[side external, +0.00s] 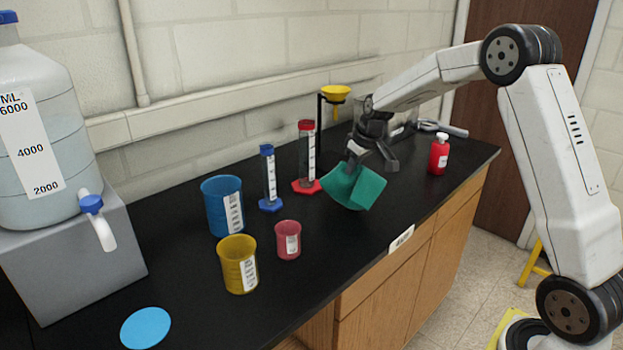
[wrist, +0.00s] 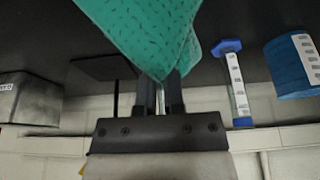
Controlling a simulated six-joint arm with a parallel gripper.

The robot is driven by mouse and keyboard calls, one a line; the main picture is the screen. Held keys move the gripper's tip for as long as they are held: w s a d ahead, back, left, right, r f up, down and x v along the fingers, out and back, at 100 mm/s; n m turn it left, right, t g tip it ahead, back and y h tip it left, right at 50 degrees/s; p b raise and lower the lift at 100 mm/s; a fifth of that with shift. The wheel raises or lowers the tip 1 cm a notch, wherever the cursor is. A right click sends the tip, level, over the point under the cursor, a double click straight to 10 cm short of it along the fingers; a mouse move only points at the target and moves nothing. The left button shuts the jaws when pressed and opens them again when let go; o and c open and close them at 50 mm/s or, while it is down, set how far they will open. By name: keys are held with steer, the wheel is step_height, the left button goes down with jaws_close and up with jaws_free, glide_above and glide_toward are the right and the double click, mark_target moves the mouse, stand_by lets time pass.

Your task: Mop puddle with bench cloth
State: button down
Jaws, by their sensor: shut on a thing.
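A green bench cloth (side external: 354,187) hangs folded from my gripper (side external: 354,160) above the black bench, right of the red-based cylinder. In the wrist view the cloth (wrist: 142,35) is pinched between the fingertips of my gripper (wrist: 160,82) and spreads out beyond them. My gripper is shut on it. A flat light-blue round patch (side external: 146,327), which looks like the puddle, lies on the bench at the front left, well away from the cloth. The puddle does not show in the wrist view.
Blue (side external: 223,205), yellow (side external: 238,264) and red (side external: 288,240) beakers stand between cloth and puddle. Blue-topped (side external: 269,178) and red-topped (side external: 306,158) cylinders and a yellow funnel stand (side external: 335,95) are behind. A carboy (side external: 40,130) sits left; a red bottle (side external: 438,154) right.

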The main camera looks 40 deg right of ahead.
steer(key=shift+a, duration=0.1)
steer(key=s+a, duration=0.8)
steer(key=a, duration=0.3)
steer(key=shift+a, duration=0.4)
steer(key=shift+f, duration=0.1)
steer(key=shift+f, duration=4.4)
jaws_free()
